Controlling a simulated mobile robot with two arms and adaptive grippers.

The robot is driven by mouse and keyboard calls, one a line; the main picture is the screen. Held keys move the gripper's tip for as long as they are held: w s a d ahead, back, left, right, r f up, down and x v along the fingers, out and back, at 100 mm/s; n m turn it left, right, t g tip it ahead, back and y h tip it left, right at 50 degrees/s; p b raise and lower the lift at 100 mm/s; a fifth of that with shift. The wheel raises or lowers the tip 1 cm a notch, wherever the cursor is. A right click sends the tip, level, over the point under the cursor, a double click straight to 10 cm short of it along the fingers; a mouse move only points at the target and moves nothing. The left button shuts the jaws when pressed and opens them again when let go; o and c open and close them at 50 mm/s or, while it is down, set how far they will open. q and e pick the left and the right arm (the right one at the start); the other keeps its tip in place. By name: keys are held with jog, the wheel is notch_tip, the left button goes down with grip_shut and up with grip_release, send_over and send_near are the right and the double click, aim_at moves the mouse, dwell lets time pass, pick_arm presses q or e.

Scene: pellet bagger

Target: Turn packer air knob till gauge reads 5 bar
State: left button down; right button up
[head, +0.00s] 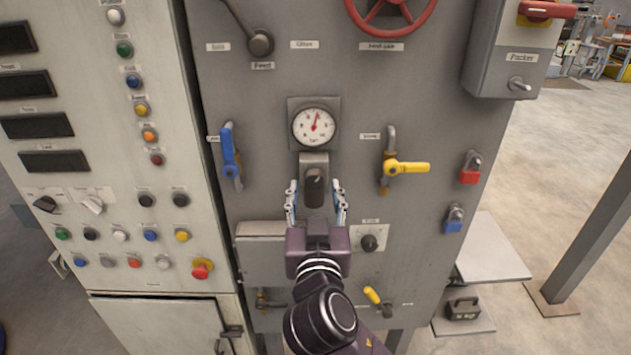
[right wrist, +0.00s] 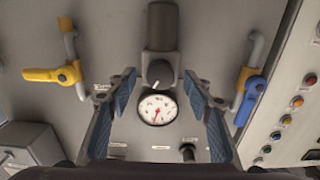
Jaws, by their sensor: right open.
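The round white pressure gauge (head: 314,126) is on the grey panel; its red needle points nearly straight up, and its numbers are too small to read surely. Just below it is the air regulator with a dark knob (head: 315,187). My right gripper (head: 315,188) is open, with one blue-padded finger on each side of the knob and gaps between. In the right wrist view, the gauge (right wrist: 161,106) and the knob (right wrist: 160,73) show between the spread fingers (right wrist: 159,80). Whether the fingers reach the knob's depth is unclear. My left gripper is out of view.
A blue-handled valve (head: 229,152) is left of the knob and a yellow-handled valve (head: 406,168) is to the right. A small black knob (head: 369,243) is at lower right. The button cabinet (head: 110,190) stands on the left. Red and blue padlocks hang at right.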

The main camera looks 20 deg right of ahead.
jog(key=shift+x, duration=0.85)
jog(key=c, duration=1.2)
jog(key=shift+o, duration=0.2)
jog(key=shift+n+p, duration=0.6)
jog(key=shift+n, duration=0.9)
jog(key=o, duration=1.2)
jog(key=shift+c, duration=0.2)
